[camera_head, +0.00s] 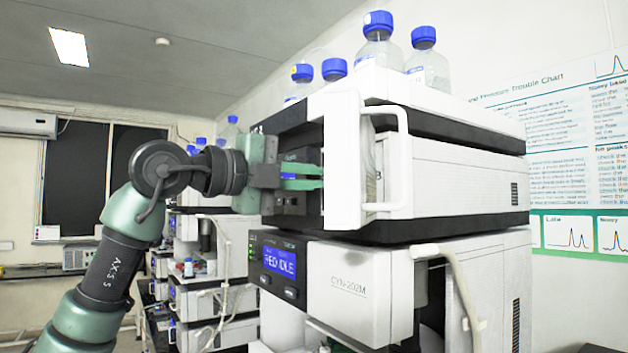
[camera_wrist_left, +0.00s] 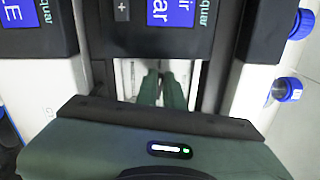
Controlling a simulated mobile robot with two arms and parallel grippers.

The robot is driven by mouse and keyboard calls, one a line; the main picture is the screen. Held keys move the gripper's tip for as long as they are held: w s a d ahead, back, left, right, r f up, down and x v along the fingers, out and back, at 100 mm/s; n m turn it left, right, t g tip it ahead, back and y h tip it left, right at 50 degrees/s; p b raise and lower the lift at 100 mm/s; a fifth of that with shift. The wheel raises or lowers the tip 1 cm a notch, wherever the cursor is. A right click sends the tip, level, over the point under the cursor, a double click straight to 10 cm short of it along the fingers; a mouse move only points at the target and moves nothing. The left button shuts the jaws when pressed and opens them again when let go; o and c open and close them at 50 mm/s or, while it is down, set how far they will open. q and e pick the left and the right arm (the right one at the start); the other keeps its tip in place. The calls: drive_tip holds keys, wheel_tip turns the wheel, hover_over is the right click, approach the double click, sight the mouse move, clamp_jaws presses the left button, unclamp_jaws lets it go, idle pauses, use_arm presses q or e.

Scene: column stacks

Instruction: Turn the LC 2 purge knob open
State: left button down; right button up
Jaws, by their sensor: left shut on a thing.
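My left gripper (camera_head: 320,177) reaches from the left into the front of the upper module (camera_head: 440,172) of the nearest column stack, beside its open white door (camera_head: 342,150). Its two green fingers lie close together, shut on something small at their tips. In the left wrist view the fingers (camera_wrist_left: 161,78) point into a pale recess between dark panels. The purge knob itself cannot be made out; the fingertips and the door cover that spot. No LC 2 label is readable. My right gripper is not in view.
The door's white handle (camera_head: 402,160) sticks out just right of the fingers. Below is a module with a lit blue display (camera_head: 279,261) and a pale hose (camera_head: 460,275). Blue-capped bottles (camera_head: 378,40) stand on top. More stacks (camera_head: 215,270) stand behind at the left.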

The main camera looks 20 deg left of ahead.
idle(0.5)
use_arm(q)
drive_tip(key=c, duration=1.5)
unclamp_jaws()
drive_tip(key=shift+c, duration=0.2)
drive_tip(key=b+v, duration=0.2)
drive_tip(key=v, duration=0.5)
drive_tip(key=shift+s+a+b, duration=0.25)
drive_tip(key=shift+s+b, duration=0.05)
